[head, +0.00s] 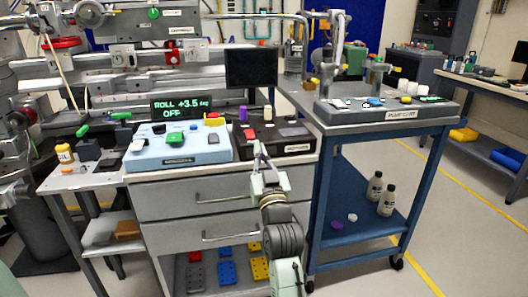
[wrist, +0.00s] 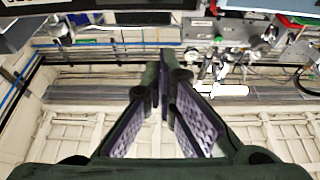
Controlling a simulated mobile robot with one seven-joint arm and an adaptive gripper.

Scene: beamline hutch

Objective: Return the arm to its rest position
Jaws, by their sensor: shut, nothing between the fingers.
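My arm rises from the bottom middle of the head view, in front of the drawer cabinet (head: 165,205). My gripper (head: 259,148) is at its top, pointing up, with its tips overlapping the front of the dark console (head: 297,147) in the picture. Whether it touches the console cannot be told from this view. In the wrist view the gripper's fingers (wrist: 166,62) come together at the tips, with nothing seen between them. Behind them are pale panelled surfaces and rails.
A light blue control box (head: 205,152) with a green readout (head: 182,108) stands left on the cabinet. A blue cart (head: 318,215) with a grey instrument on top and bottles (head: 386,200) below stands right. Floor is open right of the cart.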

